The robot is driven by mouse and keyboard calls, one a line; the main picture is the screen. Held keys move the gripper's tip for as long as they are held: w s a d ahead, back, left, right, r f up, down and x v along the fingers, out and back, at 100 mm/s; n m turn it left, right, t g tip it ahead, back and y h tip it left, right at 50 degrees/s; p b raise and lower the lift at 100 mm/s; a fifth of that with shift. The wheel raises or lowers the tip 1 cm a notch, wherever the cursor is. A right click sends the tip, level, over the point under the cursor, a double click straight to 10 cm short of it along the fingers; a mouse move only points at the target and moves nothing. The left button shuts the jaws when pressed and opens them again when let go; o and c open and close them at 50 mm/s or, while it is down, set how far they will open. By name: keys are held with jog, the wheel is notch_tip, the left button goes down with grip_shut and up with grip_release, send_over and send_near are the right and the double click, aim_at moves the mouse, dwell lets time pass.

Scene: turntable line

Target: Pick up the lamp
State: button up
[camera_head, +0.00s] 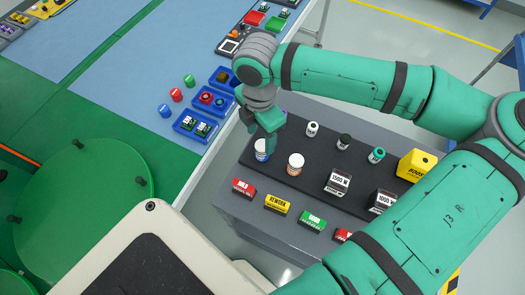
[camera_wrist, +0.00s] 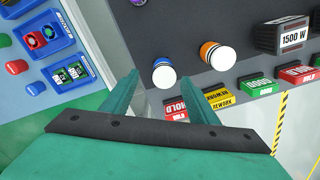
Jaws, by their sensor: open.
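Several small round lamp-like pieces with white domes stand on a dark mat (camera_head: 318,205); the pictures do not say which is the lamp. One with a blue band (camera_head: 262,147) stands nearest my gripper (camera_head: 268,124). In the wrist view this blue-banded piece (camera_wrist: 164,76) shows between the tips of my open gripper (camera_wrist: 161,78), which is empty. I cannot tell how far above it the tips are. An orange-banded piece (camera_head: 296,164) stands just to its right and also shows in the wrist view (camera_wrist: 217,56). White (camera_head: 312,129), black (camera_head: 343,142) and teal (camera_head: 376,155) ones stand behind.
Wattage boxes (camera_head: 338,182) and a yellow box (camera_head: 417,165) stand right on the mat. Red HOLD (camera_head: 243,188), yellow REWORK (camera_head: 277,204) and green (camera_head: 312,219) blocks line the front. Blue trays (camera_head: 195,126) lie on the left table. A green turntable (camera_head: 85,200) is at left.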

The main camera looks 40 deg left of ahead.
aim_at(262, 145)
jog(key=f, duration=0.4)
jog(key=shift+s+d+f, duration=0.2)
jog(key=shift+d+f, duration=0.2)
jog(key=shift+c, duration=0.2)
jog(key=c, duration=1.2)
